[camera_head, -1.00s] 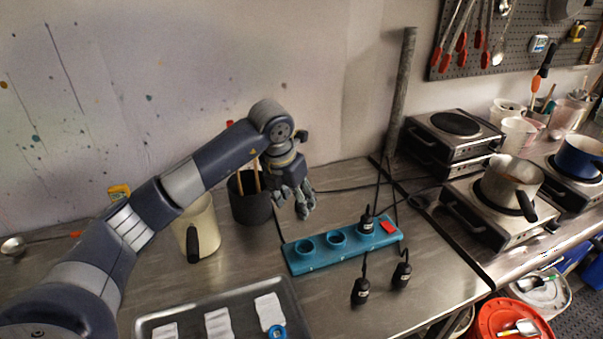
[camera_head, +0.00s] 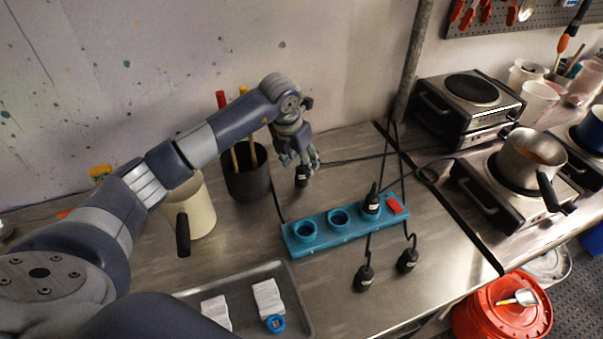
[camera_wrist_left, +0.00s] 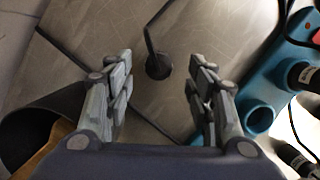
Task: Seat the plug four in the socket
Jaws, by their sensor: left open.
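The blue socket strip (camera_head: 325,240) lies on the steel bench, with two empty round sockets at its left and a black plug (camera_head: 371,203) upright in its right socket. Another black plug (camera_head: 302,177) stands behind the strip, just below my left gripper (camera_head: 309,166). In the left wrist view this plug (camera_wrist_left: 158,67) shows between the open fingers (camera_wrist_left: 160,85), apart from both, its cord rising from it. Two more black plugs, one at left (camera_head: 364,279) and one at right (camera_head: 407,262), stand in front of the strip. I cannot read the plug labels. My right gripper is not in view.
A dark pot with sticks (camera_head: 247,180) and a cream jug (camera_head: 198,215) stand left of the gripper. A metal tray (camera_head: 300,310) lies at the front. Hotplates (camera_head: 470,110) stand at the right. Cords cross the bench near a grey post (camera_head: 415,60).

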